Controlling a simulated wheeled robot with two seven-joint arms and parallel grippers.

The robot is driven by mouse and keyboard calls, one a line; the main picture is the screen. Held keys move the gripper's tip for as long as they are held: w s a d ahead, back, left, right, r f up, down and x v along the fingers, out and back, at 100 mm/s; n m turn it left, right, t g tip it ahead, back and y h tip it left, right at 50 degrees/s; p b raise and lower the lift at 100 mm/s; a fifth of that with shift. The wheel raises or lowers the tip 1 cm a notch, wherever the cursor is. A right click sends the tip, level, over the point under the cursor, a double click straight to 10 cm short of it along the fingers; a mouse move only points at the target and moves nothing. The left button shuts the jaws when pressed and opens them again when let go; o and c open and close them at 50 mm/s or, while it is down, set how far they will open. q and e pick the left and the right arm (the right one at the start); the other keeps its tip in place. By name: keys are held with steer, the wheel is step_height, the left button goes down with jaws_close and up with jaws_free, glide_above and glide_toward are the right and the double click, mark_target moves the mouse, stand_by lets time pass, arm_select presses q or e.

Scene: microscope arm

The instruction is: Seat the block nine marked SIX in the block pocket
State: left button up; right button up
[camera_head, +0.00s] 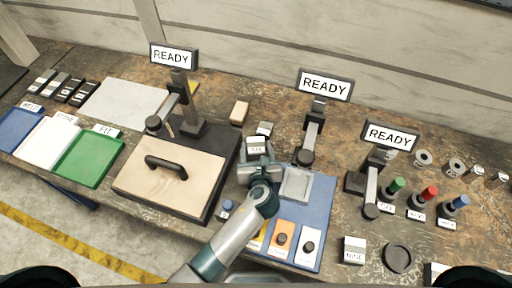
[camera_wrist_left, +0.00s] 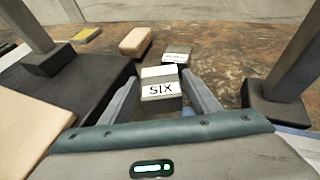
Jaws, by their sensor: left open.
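The block marked SIX (camera_head: 257,146) is a grey block with a white label, on the brown bench right of the wooden-topped board. In the left wrist view the block (camera_wrist_left: 160,88) shows between and slightly beyond my finger tips, with its label upside down. My left gripper (camera_head: 258,163) is open and holds nothing; I cannot tell whether a finger touches the block. A pale grey square tray-like pocket (camera_head: 296,184) lies on the blue mat, right of the gripper, and looks empty. My right gripper is not in view.
A tan block (camera_head: 240,112) and another labelled block (camera_head: 265,128) lie behind. READY signs on posts stand at the left (camera_head: 174,57), middle (camera_head: 325,84) and right (camera_head: 391,135). The handled board (camera_head: 170,175) is close on the left. A labelled block (camera_head: 354,250) sits front right.

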mark_target(257, 150)
arm_select(q)
jaws_close()
steer(key=shift+w+r, duration=0.1)
steer(key=shift+r, duration=0.05)
steer(key=shift+r, duration=0.6)
step_height(257, 150, up, 9)
steer(key=shift+b, duration=0.45)
steer(key=shift+f, duration=0.1)
steer(key=shift+d+f, duration=0.1)
stand_by(0.5)
